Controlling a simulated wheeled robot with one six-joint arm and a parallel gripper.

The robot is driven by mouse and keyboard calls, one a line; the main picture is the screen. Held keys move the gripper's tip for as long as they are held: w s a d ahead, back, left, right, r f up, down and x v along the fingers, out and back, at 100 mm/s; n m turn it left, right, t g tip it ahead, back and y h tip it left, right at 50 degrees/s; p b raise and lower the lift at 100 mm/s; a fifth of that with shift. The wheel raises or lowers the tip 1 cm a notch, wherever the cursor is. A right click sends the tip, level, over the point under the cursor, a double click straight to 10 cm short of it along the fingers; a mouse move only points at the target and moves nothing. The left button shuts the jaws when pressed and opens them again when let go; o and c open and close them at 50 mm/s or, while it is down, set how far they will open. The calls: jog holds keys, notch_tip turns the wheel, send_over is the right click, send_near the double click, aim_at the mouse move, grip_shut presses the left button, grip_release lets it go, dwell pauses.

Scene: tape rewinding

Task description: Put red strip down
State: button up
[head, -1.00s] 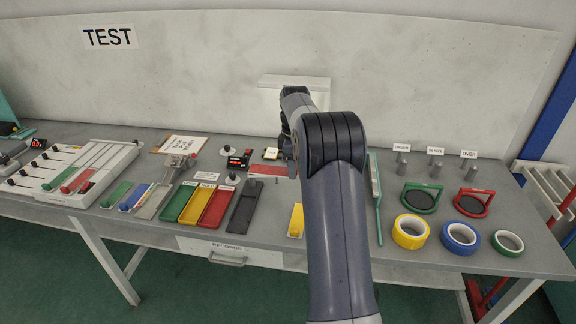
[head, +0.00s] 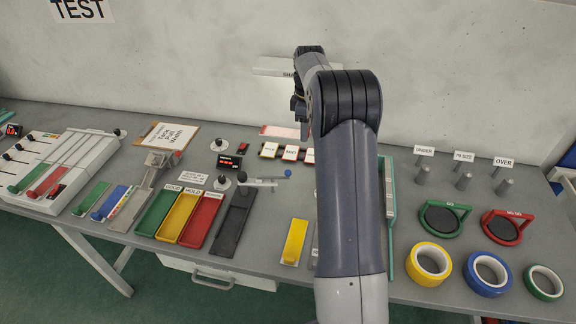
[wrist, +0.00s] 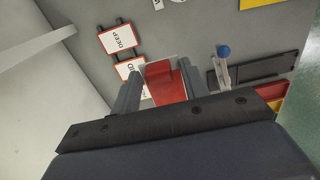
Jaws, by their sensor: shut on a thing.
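My gripper (wrist: 160,78) is shut on a red strip (wrist: 165,90), which sits between its two fingers in the wrist view. A clear or pale piece shows at the strip's far end. In the head view the strip (head: 280,131) looks pale red and lies level, just behind a row of cards, near the back wall. My gripper (head: 298,112) is at its right end, partly hidden by my arm. I cannot tell whether the strip touches the bench.
White cards with red edges (head: 269,150) stand in front of the strip. A lever with a blue knob (head: 288,173), a black tray (head: 232,222) and green, yellow and red trays (head: 203,222) are to the left. A yellow strip (head: 294,242) lies in front. Tape rolls (head: 487,273) are at right.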

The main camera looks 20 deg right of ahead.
jog(key=b, duration=0.4)
send_over(303, 176)
notch_tip(303, 176, down, 7)
notch_tip(303, 176, down, 10)
jog(key=shift+d+p, duration=0.1)
jog(key=shift+p, duration=1.05)
jog(key=shift+f, duration=0.25)
jog(key=o, duration=1)
jog(key=shift+r, duration=0.1)
notch_tip(303, 176, up, 12)
jog(key=shift+r+b, duration=0.15)
jog(key=shift+b, duration=0.95)
